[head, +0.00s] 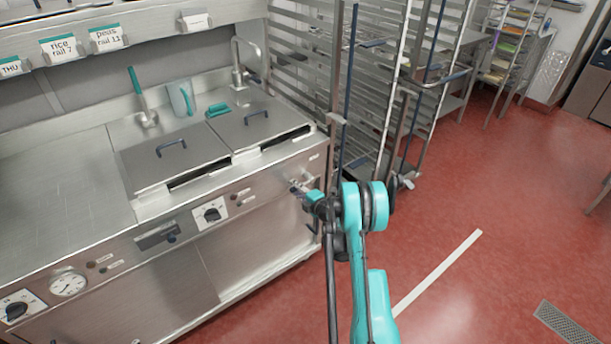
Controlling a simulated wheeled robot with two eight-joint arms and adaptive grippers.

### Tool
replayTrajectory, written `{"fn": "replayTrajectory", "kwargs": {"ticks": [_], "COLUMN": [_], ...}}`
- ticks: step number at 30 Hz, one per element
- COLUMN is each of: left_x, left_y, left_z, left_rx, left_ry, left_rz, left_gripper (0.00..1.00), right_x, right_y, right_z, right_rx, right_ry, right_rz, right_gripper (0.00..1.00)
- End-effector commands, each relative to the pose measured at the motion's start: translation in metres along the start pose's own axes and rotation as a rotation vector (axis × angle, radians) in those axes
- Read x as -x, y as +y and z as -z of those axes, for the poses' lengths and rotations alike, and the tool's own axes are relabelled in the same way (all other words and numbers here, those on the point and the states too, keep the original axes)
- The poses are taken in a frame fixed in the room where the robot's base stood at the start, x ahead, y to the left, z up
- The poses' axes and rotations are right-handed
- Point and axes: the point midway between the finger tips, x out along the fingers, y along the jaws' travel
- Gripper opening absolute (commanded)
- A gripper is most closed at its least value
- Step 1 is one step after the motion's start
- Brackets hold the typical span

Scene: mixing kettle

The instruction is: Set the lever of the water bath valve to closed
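The water bath is the steel unit with two lids (175,160) in the head view. A small metal fitting (298,184), which looks like the valve with its lever, sits on the front panel near the right corner. My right gripper (299,190) is at this fitting, at the end of my teal arm. The gripper overlaps the fitting and hides much of it, so the lever's angle does not show. I cannot tell whether the fingers touch it or are open or shut. My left gripper is out of view.
A tall rack (372,100) stands close to the right of the unit. The red floor (480,200) to the right is mostly clear.

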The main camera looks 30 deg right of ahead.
Motion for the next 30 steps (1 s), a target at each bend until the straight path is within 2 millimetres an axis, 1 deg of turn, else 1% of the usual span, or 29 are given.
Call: {"fn": "replayTrajectory", "kwargs": {"ticks": [8, 11, 24, 27, 30], "left_x": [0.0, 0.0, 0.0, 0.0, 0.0], "left_y": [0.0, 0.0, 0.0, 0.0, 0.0], "left_z": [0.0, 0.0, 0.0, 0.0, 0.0], "left_rx": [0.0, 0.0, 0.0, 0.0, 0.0], "left_ry": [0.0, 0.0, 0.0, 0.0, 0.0], "left_rz": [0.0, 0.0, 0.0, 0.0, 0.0], "left_gripper": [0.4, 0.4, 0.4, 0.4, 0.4], "right_x": [0.0, 0.004, 0.057, 0.066, 0.07], "right_y": [0.001, 0.001, 0.001, 0.001, 0.001], "right_z": [0.0, -0.001, -0.001, -0.001, 0.0], "right_rx": [-0.004, -0.005, -0.006, -0.007, -0.007], "right_ry": [0.001, 0.0, 0.001, 0.0, 0.002], "right_rz": [0.0, 0.0, 0.0, -0.001, -0.001], "right_gripper": [0.41, 0.41, 0.41, 0.41, 0.41]}}
